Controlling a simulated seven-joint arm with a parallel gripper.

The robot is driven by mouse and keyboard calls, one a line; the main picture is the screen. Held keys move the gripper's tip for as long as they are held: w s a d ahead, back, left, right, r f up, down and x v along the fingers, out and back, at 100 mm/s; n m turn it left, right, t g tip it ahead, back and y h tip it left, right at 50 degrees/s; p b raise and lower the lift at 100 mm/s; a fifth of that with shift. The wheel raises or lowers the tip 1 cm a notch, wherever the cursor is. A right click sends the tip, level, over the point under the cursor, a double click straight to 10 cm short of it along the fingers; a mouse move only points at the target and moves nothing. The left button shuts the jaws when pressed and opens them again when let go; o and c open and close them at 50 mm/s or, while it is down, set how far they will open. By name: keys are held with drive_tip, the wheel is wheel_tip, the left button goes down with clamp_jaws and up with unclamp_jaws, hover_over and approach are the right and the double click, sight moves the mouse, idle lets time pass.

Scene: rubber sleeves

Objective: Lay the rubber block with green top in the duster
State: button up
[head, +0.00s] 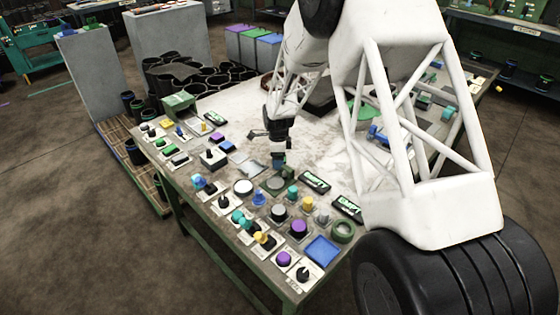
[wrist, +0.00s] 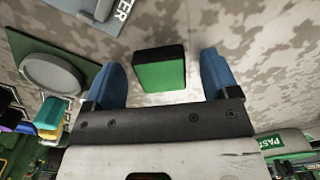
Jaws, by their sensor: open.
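The rubber block with green top (wrist: 158,73) stands on the mottled table in the wrist view, with dark sides. My gripper (wrist: 160,80) is open, its two blue fingers on either side of the block with gaps showing. Whether the fingertips are level with the block is hard to tell. A grey-blue holder (wrist: 72,14) at the top left of the wrist view has a label ending in "TER"; it seems to be the duster, and is partly cut off. In the head view my gripper (head: 279,158) is low over the table, and I cannot make out the block there.
A green square plate with a round grey disc (wrist: 55,73) lies left of the block. Several knobs, buttons and trays crowd the table's front, including a blue tray (head: 321,250). The pale table middle (head: 235,110) is mostly clear.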

idle(0.5)
drive_tip(key=c, duration=1.1)
drive_tip(key=shift+r, duration=0.1)
drive_tip(key=shift+r, duration=4.95)
